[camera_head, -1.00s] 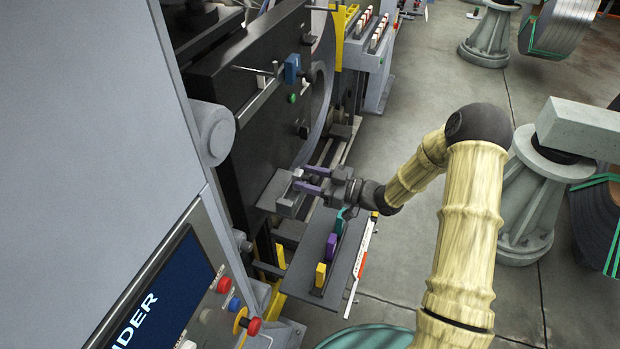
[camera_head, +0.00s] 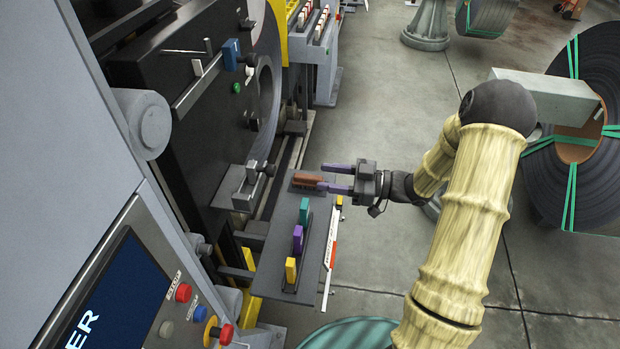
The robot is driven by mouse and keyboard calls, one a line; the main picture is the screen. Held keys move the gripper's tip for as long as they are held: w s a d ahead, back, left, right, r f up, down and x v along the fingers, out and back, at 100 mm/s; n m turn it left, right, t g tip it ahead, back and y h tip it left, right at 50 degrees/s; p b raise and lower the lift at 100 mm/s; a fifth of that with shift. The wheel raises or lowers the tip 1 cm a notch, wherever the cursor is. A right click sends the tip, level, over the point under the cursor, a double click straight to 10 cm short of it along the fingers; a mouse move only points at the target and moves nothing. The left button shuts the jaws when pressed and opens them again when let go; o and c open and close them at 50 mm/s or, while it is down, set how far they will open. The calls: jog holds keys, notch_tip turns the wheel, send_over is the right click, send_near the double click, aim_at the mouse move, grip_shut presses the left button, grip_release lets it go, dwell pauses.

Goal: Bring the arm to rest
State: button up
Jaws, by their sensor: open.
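My gripper (camera_head: 338,178) is open, with two purple fingers pointing left. It is near the far end of the grey shelf (camera_head: 311,262), in front of the black machine. The arm reaches in from the right in yellowish sleeves. A brown block (camera_head: 306,179) lies at the shelf's far end, close to the fingertips. I cannot tell whether the fingers touch it. A teal block (camera_head: 304,211), a purple block (camera_head: 298,239) and a yellow block (camera_head: 291,270) stand in a row on the shelf.
The black machine (camera_head: 195,140) with a small grey clamp block (camera_head: 241,188) is on the left. A control panel with buttons (camera_head: 183,292) is at lower left. A steel coil (camera_head: 550,190) and a grey pedestal (camera_head: 428,25) stand right and back. The floor (camera_head: 400,270) between is open.

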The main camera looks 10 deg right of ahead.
jog(key=shift+s+d, duration=0.2)
jog(key=shift+d, duration=0.4)
jog(key=w+m+t+h, duration=0.4)
jog(key=w+h, duration=0.2)
jog(key=h, duration=0.1)
jog(key=s+d+m+g+h, duration=0.1)
jog(key=s+m+g+h, duration=0.6)
jog(key=s, duration=1.4)
jog(key=m+h, duration=0.3)
jog(key=shift+s+d, duration=0.2)
jog(key=shift+d, duration=0.05)
